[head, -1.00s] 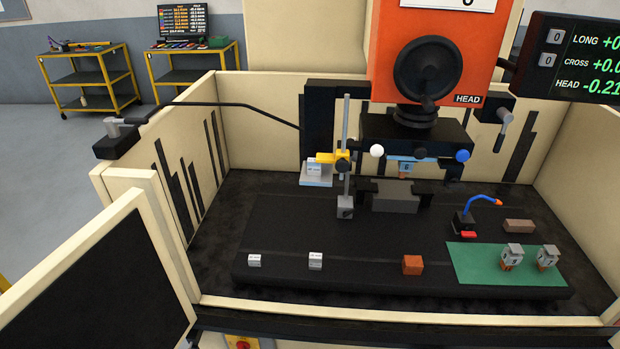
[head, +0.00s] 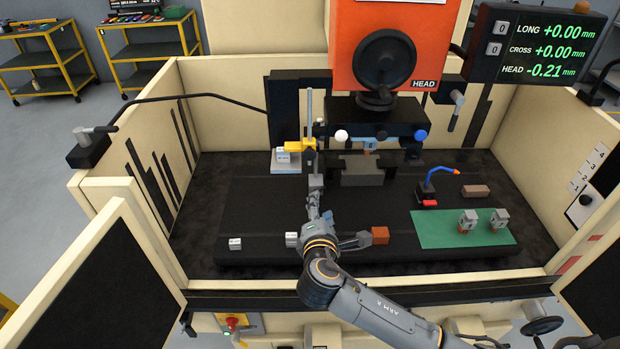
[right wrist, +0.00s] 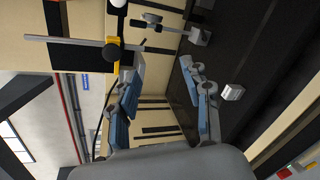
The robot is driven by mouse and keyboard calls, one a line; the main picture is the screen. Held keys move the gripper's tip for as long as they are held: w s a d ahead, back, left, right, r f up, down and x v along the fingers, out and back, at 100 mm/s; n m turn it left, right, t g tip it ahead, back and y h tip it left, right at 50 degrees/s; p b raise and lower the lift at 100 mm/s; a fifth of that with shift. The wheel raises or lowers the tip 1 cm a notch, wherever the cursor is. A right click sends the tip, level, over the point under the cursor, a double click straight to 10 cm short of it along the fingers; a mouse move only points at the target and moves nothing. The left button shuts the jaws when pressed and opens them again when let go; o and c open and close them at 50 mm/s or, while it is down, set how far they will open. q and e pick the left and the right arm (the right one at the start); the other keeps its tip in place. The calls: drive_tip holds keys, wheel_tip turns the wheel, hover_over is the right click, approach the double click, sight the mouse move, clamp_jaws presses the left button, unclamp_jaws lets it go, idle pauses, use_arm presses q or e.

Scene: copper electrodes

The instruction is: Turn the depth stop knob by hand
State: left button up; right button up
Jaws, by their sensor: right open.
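The depth stop is an upright grey rod (head: 309,112) with a yellow arm (head: 297,145) and a small round black knob, on a grey foot. In the right wrist view, the black knob (right wrist: 111,51) sits beside the yellow arm (right wrist: 116,69), with the rod (right wrist: 62,40) lying sideways in the picture. My right gripper (head: 319,203) is in front of and below the depth stop in the head view. In the right wrist view its blue-padded fingers (right wrist: 160,75) are spread and empty, apart from the knob. My left gripper is not in view.
The orange head (head: 388,40) with its black handwheel is above the vise (head: 361,169). White blocks (head: 235,243) and a copper block (head: 380,235) lie along the table front. A green mat (head: 440,235) bears two electrodes.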

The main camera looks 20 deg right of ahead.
sight(310, 156)
drive_tip(key=shift+w+d+r+n+t, duration=0.15)
drive_tip(key=shift+w+r+n+t, duration=0.55)
drive_tip(key=shift+w, duration=1.25)
drive_tip(key=shift+w+d+r+n+t, duration=0.15)
drive_tip(key=shift+w+r+n+t, duration=0.3)
drive_tip(key=shift+w+r+n, duration=1)
drive_tip(key=shift+w+d+r+n+t, duration=0.15)
drive_tip(key=shift+w+r+n+t, duration=0.3)
drive_tip(key=shift+w, duration=2)
drive_tip(key=shift+w+d+f, duration=0.1)
drive_tip(key=shift+w, duration=0.15)
drive_tip(key=c, duration=0.9)
